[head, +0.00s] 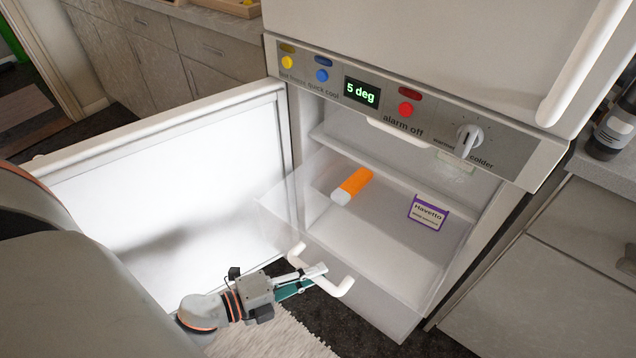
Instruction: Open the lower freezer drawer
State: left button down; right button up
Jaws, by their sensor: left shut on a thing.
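The freezer drawer (375,284) is a see-through bin with a white bar handle (346,284) on its front. It stands pulled out from the freezer compartment. My left gripper (312,274) is shut on the handle near its middle. Inside the drawer lie an orange tube with a pale end (357,182) and a purple-and-white box marked Havetto (427,213). The freezer door (170,170) stands wide open to the left. My right gripper is not in view.
The control panel (400,108) above has coloured buttons, a display reading 5 deg and a dial. The upper door's white handle (585,65) is at top right. Cabinets stand both sides; a dark bottle (614,128) is on the right counter. A pale rug (268,335) lies below.

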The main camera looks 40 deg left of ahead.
pick_arm(q)
jog(key=c, duration=2)
grip_release()
jog(key=shift+o, duration=0.2)
jog(key=v, duration=1.2)
jog(key=shift+r, duration=0.15)
